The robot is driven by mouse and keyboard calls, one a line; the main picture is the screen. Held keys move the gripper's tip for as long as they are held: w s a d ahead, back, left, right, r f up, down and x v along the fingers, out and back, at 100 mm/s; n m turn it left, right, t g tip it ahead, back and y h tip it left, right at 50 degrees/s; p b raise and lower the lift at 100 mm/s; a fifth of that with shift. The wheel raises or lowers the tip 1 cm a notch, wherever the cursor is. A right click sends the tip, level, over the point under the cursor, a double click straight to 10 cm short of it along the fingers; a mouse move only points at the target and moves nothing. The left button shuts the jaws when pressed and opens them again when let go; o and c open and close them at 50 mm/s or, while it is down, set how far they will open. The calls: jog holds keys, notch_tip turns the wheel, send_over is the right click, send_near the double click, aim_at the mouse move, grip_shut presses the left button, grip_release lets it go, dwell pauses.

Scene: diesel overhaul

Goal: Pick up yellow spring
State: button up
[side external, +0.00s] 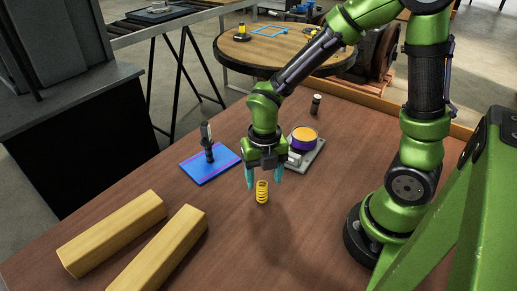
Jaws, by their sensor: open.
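The yellow spring (262,192) stands upright on the brown wooden table, near the middle of the side external view. My gripper (264,181) points down over it, with its two teal fingers apart on the left and right. The fingertips are at about the height of the spring's top in the picture. The spring shows between and slightly below them. The gripper is open and holds nothing. I cannot tell from this one view whether the fingers are exactly in line with the spring in depth.
A blue mat (197,171) with a dark upright tool (207,143) lies to the left. A grey plate (309,158) bearing a purple and yellow round part (304,136) is close behind the gripper. Two wooden beams (112,233) lie front left. A small dark cylinder (316,104) stands farther back.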

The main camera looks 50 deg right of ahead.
aim_at(262, 184)
jog(key=f, duration=0.5)
jog(key=shift+w+f, duration=0.2)
jog(key=shift+f, duration=0.15)
